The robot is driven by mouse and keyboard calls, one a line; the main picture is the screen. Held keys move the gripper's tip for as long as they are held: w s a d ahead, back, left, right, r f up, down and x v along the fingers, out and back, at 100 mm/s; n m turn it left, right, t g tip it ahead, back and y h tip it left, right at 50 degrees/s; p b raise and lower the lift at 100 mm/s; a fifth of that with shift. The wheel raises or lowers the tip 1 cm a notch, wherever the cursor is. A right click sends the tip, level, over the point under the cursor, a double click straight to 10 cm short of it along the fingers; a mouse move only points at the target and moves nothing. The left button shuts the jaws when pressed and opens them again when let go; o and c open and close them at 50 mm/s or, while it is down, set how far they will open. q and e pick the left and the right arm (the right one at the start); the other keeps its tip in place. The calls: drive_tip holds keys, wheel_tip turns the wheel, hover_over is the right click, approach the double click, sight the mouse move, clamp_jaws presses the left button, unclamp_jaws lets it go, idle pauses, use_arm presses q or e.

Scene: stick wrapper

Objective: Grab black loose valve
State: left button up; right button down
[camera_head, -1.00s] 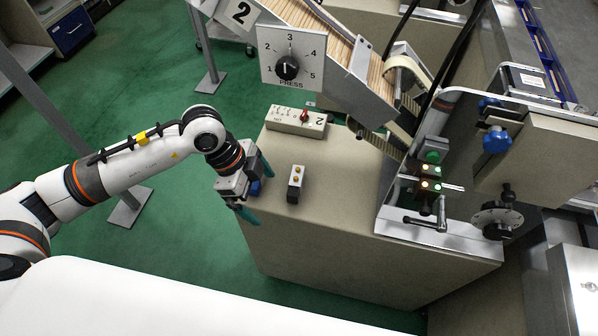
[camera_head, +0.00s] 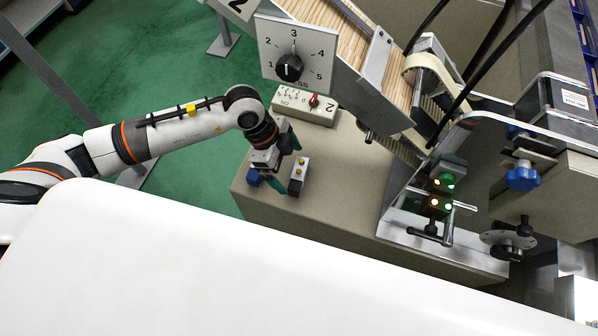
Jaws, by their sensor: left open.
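The loose valve (camera_head: 299,174) is a small block with a grey top, two brass-coloured fittings and a black end. It lies on the front left part of the beige cabinet top (camera_head: 345,185). My left gripper (camera_head: 288,163) has teal fingers and is open, right beside the valve on its left side. From this angle I cannot tell whether the fingers touch the valve or stand around it. A finger and the gripper body hide a little of the valve's left side. My right gripper is not in view.
A machine with green lamps, a blue knob (camera_head: 522,176) and a handwheel (camera_head: 508,240) stands right. The cabinet's middle is clear.

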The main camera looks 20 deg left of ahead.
sight(298, 173)
use_arm(q)
drive_tip(key=shift+w+d+f, duration=0.1)
drive_tip(key=shift+d+f, duration=0.05)
drive_tip(key=shift+f, duration=0.1)
drive_tip(key=p+x, duration=0.1)
drive_tip(key=x, duration=0.3)
drive_tip(key=shift+w+d, duration=0.15)
drive_tip(key=shift+d, duration=0.1)
drive_tip(key=shift+d+f, duration=0.1)
drive_tip(key=shift+f, duration=0.25)
drive_tip(key=c, duration=0.9)
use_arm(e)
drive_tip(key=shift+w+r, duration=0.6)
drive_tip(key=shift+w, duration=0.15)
use_arm(q)
drive_tip(key=shift+r, duration=0.1)
